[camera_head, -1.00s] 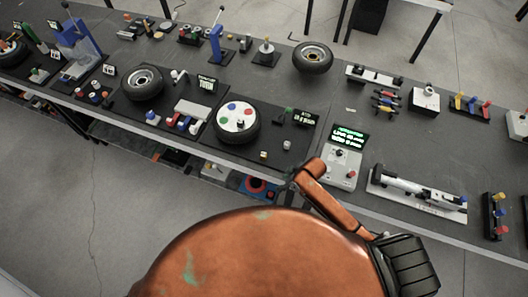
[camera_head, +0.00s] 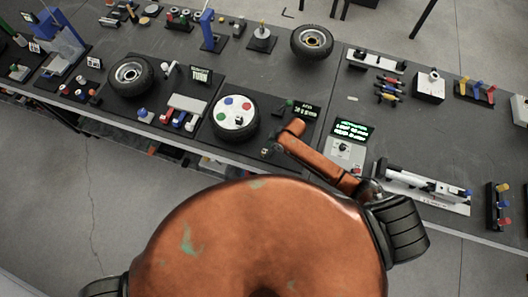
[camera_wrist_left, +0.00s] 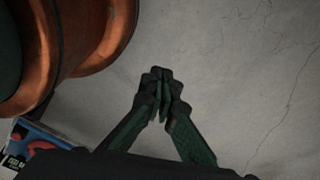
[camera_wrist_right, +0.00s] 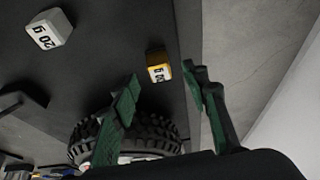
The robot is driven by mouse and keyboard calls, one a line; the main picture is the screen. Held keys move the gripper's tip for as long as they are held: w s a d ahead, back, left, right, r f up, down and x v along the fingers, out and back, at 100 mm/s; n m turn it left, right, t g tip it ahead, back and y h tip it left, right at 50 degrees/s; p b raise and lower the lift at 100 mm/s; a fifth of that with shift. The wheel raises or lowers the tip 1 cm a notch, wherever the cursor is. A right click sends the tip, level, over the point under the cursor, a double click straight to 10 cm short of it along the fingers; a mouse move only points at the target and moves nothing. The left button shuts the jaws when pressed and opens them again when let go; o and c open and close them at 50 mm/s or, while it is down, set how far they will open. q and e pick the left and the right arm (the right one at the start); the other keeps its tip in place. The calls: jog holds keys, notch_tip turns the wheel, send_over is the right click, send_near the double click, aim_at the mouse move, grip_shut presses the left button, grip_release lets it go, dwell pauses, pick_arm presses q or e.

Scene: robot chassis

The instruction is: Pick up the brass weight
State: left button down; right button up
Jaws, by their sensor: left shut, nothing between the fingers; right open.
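The brass weight (camera_wrist_right: 158,67) is a small yellow block with a white "20 g" label. In the right wrist view it shows between and beyond the fingertips of my right gripper (camera_wrist_right: 161,74), near the table edge. The right gripper is open and empty; whether it touches the weight I cannot tell. In the head view this gripper (camera_head: 273,147) is small and dark beside the wheel with coloured dots, and the weight is hard to make out there. My left gripper (camera_wrist_left: 160,76) is shut and empty over the floor, away from the table.
A pale grey block labelled "20 g" (camera_wrist_right: 50,28) lies on the dark mat near the brass weight. The wheel with coloured dots (camera_head: 236,117) stands left of my right gripper. A grey device with a green-lit screen (camera_head: 346,152) stands right. The table edge is close.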

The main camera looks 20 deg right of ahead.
aim_at(265, 151)
jog(key=x, duration=0.2)
jog(key=shift+w+a+f, duration=0.2)
jog(key=shift+w+f, duration=0.05)
jog(key=shift+f, duration=0.05)
jog(key=shift+w+a+f, duration=0.1)
jog(key=shift+a+f, duration=0.1)
jog(key=shift+f, duration=0.4)
jog(key=c, duration=1)
pick_arm(q)
jog(key=shift+w+d+r, duration=0.1)
jog(key=shift+w+r, duration=0.1)
jog(key=shift+w, duration=0.3)
jog(key=shift+w+r, duration=0.15)
jog(key=shift+w, duration=0.3)
pick_arm(e)
jog(key=shift+c, duration=0.2)
